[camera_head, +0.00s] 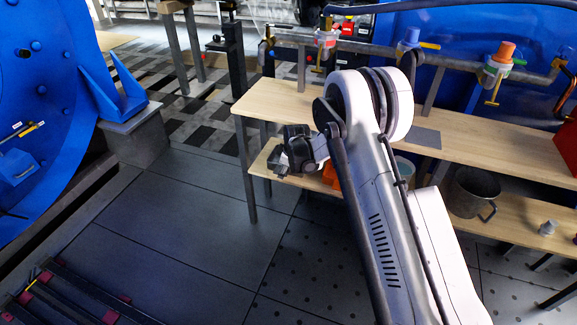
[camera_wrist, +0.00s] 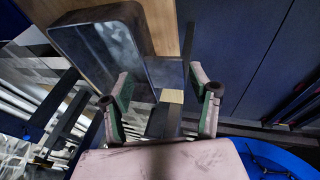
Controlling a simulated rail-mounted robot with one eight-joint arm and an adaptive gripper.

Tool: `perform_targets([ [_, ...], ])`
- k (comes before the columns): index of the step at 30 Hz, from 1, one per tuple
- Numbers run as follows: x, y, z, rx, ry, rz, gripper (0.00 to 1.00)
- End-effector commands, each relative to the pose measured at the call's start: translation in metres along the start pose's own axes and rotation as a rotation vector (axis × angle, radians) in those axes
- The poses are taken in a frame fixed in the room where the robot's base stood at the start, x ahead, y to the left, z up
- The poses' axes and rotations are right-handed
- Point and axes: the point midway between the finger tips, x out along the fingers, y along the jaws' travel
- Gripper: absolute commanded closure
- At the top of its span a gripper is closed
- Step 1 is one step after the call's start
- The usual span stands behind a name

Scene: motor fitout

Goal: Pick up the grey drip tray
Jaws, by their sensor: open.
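The grey drip tray (camera_wrist: 104,48) shows in the wrist view at the upper left, as a shallow rounded rectangle with a dark rim, beside bare wood. My gripper (camera_wrist: 160,82) is open, with one finger on each side. The near right end of the tray lies close to the left finger and seems to reach toward the gap. I cannot tell whether they touch. In the head view my gripper (camera_head: 282,160) is at the left end of the workbench, near its lower shelf. I cannot make out the tray there; my arm and gripper cover that area.
The wooden workbench (camera_head: 262,104) has a lower shelf (camera_head: 262,160) with a metal mug (camera_head: 472,192) and an orange object (camera_head: 329,175). A grey flat plate (camera_head: 424,138) lies on top. Pipes with valves run behind. The floor (camera_head: 190,215) left of the bench is clear.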

Motion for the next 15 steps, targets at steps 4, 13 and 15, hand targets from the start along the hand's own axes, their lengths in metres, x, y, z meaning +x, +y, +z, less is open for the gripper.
perform_targets([
  [4,0.025,-0.003,-0.002,0.0,0.0,0.0,0.43],
  [13,0.041,-0.002,-0.002,0.0,0.0,0.0,0.43],
  [15,0.04,-0.002,-0.002,0.0,0.0,0.0,0.43],
])
